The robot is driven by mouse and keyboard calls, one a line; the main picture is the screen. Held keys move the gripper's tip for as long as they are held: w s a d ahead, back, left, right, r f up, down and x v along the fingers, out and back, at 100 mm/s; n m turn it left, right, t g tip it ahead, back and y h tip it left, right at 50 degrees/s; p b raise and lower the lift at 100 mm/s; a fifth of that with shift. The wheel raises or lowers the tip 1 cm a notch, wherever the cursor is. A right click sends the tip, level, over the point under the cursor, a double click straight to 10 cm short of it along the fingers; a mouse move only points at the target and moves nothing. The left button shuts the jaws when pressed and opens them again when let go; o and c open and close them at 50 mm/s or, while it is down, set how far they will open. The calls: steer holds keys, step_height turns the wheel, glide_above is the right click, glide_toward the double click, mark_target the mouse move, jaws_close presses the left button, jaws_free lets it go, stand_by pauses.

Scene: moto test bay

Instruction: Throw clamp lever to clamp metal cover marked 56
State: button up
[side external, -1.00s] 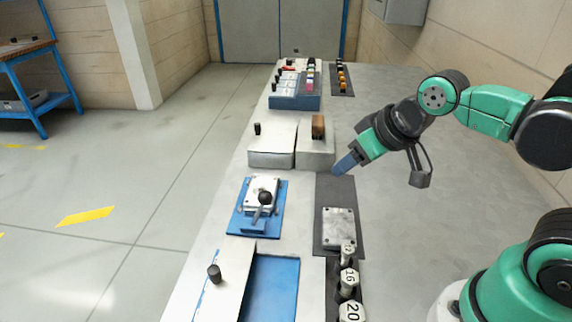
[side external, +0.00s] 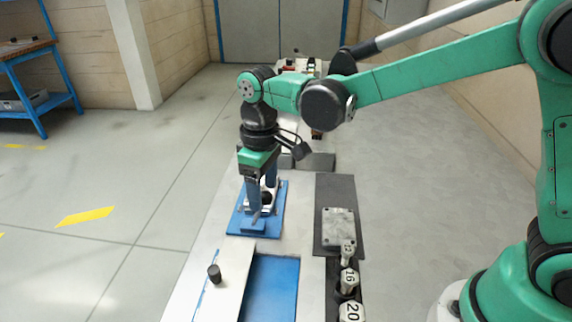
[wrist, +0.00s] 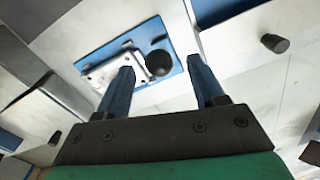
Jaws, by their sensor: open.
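The blue clamp fixture (side external: 247,226) stands on the pale bench, with a metal cover seated on it that is mostly hidden by my gripper in the side view. The cover (wrist: 103,76) shows in the wrist view; no number is readable on it. The clamp lever's black ball knob (wrist: 158,63) appears between my fingertips in the wrist view. In the side view the knob (side external: 268,198) is partly hidden behind a finger. My gripper (side external: 262,204) points down over the fixture with its two blue fingers open, one on each side of the knob. I cannot tell whether they touch it.
A second metal plate (side external: 339,228) lies on a dark mat at the right, beside numbered cylinders (side external: 348,284). A blue-floored recess (side external: 272,288) and a panel with a black knob (side external: 214,274) are in front. White blocks stand behind, partly hidden by my arm.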

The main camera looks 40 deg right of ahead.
mark_target(264, 205)
steer(key=shift+f, duration=2.1)
jaws_close()
